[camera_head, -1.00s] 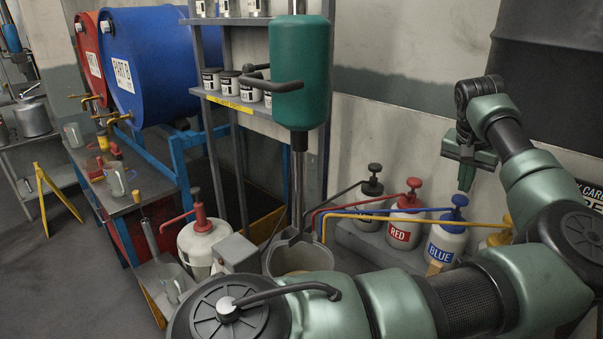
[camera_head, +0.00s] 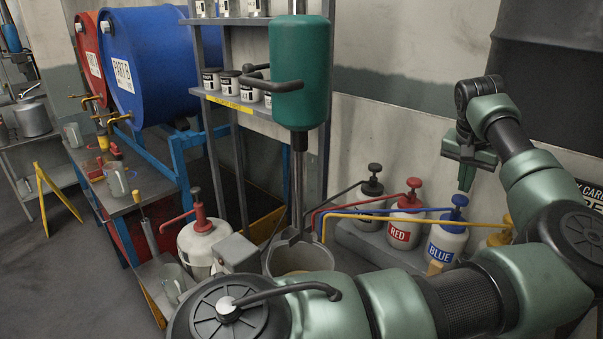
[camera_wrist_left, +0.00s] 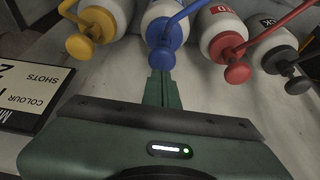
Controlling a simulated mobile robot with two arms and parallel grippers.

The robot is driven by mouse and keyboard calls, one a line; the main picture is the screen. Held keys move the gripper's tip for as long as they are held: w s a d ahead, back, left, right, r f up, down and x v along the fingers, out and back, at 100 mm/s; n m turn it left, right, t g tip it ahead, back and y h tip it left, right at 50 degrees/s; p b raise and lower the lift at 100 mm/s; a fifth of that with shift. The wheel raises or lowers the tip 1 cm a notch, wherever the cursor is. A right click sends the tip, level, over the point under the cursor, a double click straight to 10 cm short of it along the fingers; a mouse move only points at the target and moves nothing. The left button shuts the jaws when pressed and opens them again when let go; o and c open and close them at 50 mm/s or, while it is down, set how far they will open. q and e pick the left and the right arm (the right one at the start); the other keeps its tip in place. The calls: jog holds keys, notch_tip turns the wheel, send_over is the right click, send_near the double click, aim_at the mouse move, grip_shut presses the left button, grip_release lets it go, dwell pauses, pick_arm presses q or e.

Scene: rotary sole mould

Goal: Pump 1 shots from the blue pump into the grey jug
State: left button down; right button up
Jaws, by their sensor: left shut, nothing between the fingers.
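The blue pump (camera_head: 446,240) is a white bottle with a BLUE label and a blue head, standing in the row of pumps by the wall. Its long blue spout runs left towards a round grey vessel (camera_head: 270,262) under the mixer, probably the grey jug. My arm hides the vessel's lower part. My left gripper (camera_head: 466,182) is shut and empty, pointing down just above the blue pump's head. In the left wrist view, the fingers (camera_wrist_left: 160,88) end close to the blue pump's head (camera_wrist_left: 161,58); I cannot tell whether they touch it. My right gripper is not in view.
A red pump (camera_head: 404,228) and a black pump (camera_head: 371,200) stand left of the blue one, and a yellow pump (camera_head: 497,238) right of it. Their spouts run close together. A green mixer (camera_head: 300,85) hangs over the vessel. A red-topped canister (camera_head: 201,245) stands left.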

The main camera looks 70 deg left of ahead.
aim_at(461, 197)
pick_arm(q)
jog(key=shift+f, duration=0.15)
jog(key=shift+f+b, duration=1.25)
jog(key=shift+f, duration=0.3)
jog(key=shift+d, duration=0.1)
jog(key=shift+r, duration=0.15)
jog(key=shift+r+p, duration=1)
jog(key=shift+r, duration=0.45)
jog(key=shift+r, duration=0.15)
notch_tip(461, 197, up, 6)
jog(key=p, duration=0.4)
jog(key=shift+f, duration=0.2)
